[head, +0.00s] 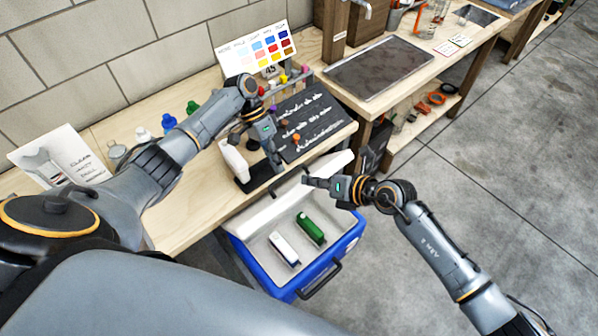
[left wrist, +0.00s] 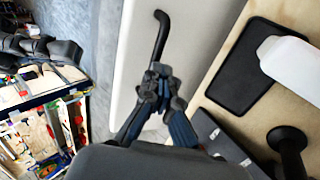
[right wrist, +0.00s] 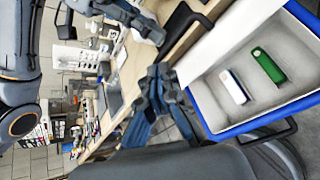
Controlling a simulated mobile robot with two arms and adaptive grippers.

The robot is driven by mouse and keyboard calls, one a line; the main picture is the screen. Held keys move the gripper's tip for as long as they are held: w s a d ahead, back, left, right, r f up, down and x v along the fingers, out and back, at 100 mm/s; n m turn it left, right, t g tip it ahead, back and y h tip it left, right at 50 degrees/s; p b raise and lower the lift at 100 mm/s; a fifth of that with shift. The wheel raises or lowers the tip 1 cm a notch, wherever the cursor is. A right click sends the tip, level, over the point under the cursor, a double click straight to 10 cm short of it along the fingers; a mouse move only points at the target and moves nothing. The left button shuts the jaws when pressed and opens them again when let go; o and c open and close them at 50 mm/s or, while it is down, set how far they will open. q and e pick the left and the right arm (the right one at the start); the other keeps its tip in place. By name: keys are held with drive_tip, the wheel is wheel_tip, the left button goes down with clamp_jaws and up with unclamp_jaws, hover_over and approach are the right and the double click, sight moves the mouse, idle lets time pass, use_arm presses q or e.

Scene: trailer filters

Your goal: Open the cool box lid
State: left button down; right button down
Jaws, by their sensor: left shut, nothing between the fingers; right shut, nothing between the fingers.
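The blue cool box (head: 268,272) stands on the floor beside the workbench. Its white lid (head: 325,172) is raised at the bench side, and the white inside is in plain view. A white and blue item (head: 284,249) and a green item (head: 310,229) lie inside; both also show in the right wrist view (right wrist: 234,88). My left gripper (head: 276,166) is shut and empty above the bench's front edge, close to the lid. In the left wrist view its fingertips (left wrist: 160,70) are near a black handle (left wrist: 160,38). My right gripper (head: 308,182) is shut and empty in front of the lid.
The workbench (head: 190,222) carries a white bottle (head: 234,160), a dark lettered board (head: 312,122), a colour chart (head: 260,50) and several small bottles. A black bail handle (head: 322,282) sits at the box's near side. The concrete floor (head: 450,200) at the right is clear.

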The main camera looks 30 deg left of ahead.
sight(299, 182)
drive_tip(key=w+a+f+n+h, duration=0.1)
drive_tip(key=n, duration=0.1)
drive_tip(key=w+a+f+n+t+h, duration=0.1)
drive_tip(key=a+f+n, duration=0.1)
drive_tip(key=w+a+f+n+h, duration=0.1)
drive_tip(key=a+n, duration=0.1)
drive_tip(key=shift+w+a+f+n+t, duration=0.2)
drive_tip(key=shift+w+f+n+t, duration=0.05)
drive_tip(key=shift+f+n+t, duration=0.05)
idle(0.5)
drive_tip(key=shift+w+a+r, duration=0.3)
drive_tip(key=shift+a+r, duration=0.05)
drive_tip(key=shift+a, duration=0.45)
use_arm(q)
drive_tip(key=c, duration=1.4)
unclamp_jaws()
